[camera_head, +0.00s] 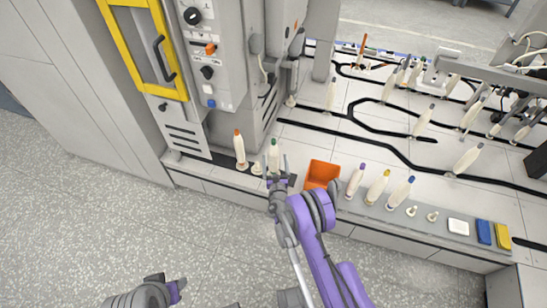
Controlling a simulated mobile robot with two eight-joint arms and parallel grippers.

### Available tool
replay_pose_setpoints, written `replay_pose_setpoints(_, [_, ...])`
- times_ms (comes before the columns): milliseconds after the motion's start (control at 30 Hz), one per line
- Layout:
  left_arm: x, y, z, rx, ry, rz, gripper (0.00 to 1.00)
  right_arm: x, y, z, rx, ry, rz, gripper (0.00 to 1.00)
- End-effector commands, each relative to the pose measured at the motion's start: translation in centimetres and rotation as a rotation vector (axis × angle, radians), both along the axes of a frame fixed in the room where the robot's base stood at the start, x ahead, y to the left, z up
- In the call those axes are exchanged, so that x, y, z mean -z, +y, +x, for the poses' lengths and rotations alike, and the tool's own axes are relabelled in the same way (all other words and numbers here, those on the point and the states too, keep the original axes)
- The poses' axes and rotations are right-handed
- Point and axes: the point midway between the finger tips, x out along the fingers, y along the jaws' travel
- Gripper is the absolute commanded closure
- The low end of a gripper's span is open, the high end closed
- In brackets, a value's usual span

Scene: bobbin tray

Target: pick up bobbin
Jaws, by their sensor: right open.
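Several cream bobbins with coloured tips stand upright along the bench's front strip. The orange-tipped bobbin (240,152) is left of my right gripper (279,180). The green-tipped bobbin (274,158) stands just beyond the gripper, which hides its lower part. My right gripper is open, and I see nothing held in it. I cannot tell whether its fingers touch the green-tipped bobbin. The purple-tipped (354,181), yellow-tipped (376,188) and blue-tipped (400,193) bobbins stand to the right.
An orange bin (321,174) stands right of the gripper. A grey machine (215,70) with a yellow-framed door rises behind. White, blue (484,232) and yellow (502,236) blocks sit at the strip's right. More bobbins stand among black tracks. The floor in front is clear.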

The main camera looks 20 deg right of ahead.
Motion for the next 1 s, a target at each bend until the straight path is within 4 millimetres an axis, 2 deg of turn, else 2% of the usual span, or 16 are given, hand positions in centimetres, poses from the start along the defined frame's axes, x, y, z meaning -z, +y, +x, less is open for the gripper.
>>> replay_pose_setpoints(100, [0.6, 0.0, 0.1, 0.0, 0.002, 0.0, 0.54, 0.0, -0.1, 1.9, 0.001, 0.001, 0.0, 0.06])
replay_pose_setpoints(200, [0.7, 0.0, 0.1, 0.0, 0.002, 0.0, 0.54, -0.1, -0.3, 3.0, 0.002, 0.002, 0.001, 0.06])
replay_pose_setpoints(500, [0.7, 0.0, 0.1, 0.0, 0.002, 0.0, 0.54, -0.2, -0.4, 3.4, 0.002, 0.002, 0.001, 0.07])
replay_pose_setpoints(1000, [0.7, 0.0, 0.1, 0.0, 0.002, 0.0, 0.54, -0.2, -0.4, 3.4, 0.002, 0.002, 0.001, 0.97])
